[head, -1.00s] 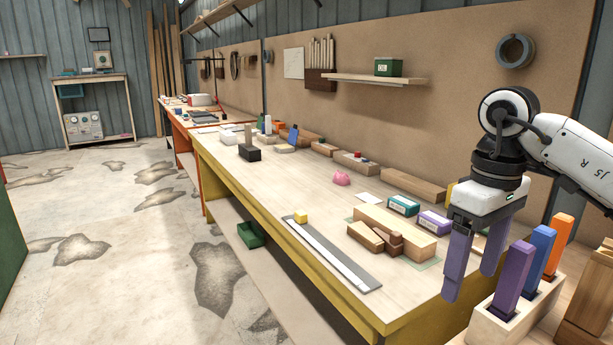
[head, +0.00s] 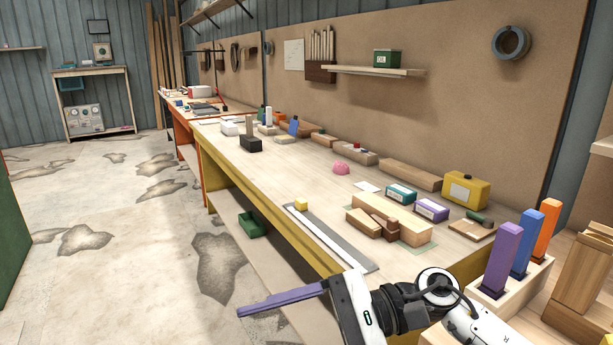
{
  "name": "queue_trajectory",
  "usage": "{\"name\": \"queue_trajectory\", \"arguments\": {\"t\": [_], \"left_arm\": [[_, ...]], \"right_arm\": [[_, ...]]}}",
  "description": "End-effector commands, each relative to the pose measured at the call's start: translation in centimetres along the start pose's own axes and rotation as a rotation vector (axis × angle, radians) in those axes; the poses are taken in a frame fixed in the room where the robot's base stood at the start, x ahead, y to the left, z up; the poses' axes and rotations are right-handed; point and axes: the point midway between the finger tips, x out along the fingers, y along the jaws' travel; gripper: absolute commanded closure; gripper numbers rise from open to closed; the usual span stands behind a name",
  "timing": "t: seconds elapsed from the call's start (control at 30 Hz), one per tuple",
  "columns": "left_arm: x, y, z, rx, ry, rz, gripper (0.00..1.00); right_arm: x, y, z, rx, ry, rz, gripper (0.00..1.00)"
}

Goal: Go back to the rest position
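My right gripper (head: 243,311) is in the lower middle of the head view, its purple fingers pointing left beside the front of the bench. The fingers line up one behind the other, so I cannot tell how far apart they are. No object shows between them. The arm comes in from the lower right, and the gripper is clear of the bench top. My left gripper is out of view.
A wooden holder (head: 497,290) with purple, blue and orange bars stands at right. The floor at left is clear.

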Motion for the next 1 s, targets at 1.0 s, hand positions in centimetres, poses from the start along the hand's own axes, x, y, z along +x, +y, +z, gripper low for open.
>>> {"name": "queue_trajectory", "arguments": {"t": [1.0], "left_arm": [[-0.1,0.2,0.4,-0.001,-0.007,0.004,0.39]], "right_arm": [[-11.7,35.8,-19.4,-1.349,1.246,0.963,0.28]]}}
